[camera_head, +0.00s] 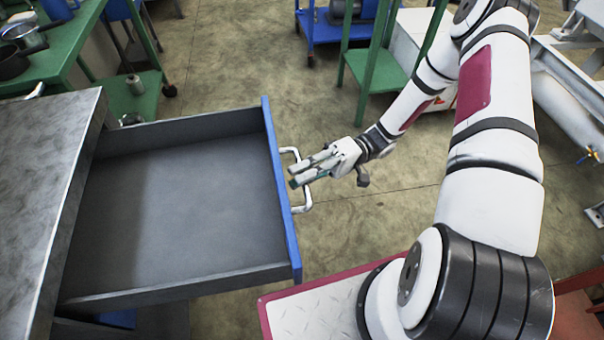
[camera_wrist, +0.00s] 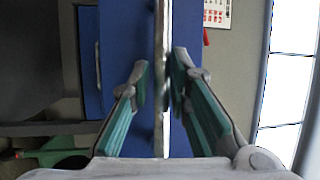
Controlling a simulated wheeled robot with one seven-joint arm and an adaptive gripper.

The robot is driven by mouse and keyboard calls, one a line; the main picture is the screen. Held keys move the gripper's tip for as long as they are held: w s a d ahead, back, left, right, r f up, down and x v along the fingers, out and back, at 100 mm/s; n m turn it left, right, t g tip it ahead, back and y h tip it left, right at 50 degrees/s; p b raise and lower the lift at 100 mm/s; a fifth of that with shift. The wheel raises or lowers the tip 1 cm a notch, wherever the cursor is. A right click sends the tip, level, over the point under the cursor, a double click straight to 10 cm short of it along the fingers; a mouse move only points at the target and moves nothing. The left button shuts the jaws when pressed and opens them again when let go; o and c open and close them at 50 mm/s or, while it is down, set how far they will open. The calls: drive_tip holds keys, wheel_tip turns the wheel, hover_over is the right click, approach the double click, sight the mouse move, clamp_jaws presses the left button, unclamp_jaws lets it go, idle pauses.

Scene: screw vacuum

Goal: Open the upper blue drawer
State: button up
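The upper blue drawer (camera_head: 283,195) is pulled far out of the grey cabinet (camera_head: 40,190) in the head view. Its dark inside (camera_head: 185,195) is empty. A pale U-shaped handle (camera_head: 304,203) is fixed to its blue front. My gripper (camera_head: 298,176) is at the middle of this handle, coming from the right. In the wrist view, the two teal-padded fingers (camera_wrist: 160,82) are drawn in on either side of the handle bar (camera_wrist: 161,30), with only a narrow gap at the left finger. The blue front shows behind them. The far side of the grip is hidden.
A green table (camera_head: 65,45) with pots stands at the upper left. A blue cart (camera_head: 325,30) and a green frame (camera_head: 375,72) stand at the back. Grey machinery (camera_head: 570,100) is at the right. The floor (camera_head: 235,60) beyond the drawer is clear.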

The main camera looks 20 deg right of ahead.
drive_tip(key=shift+o, duration=0.3)
drive_tip(key=v, duration=1.2)
idle(0.3)
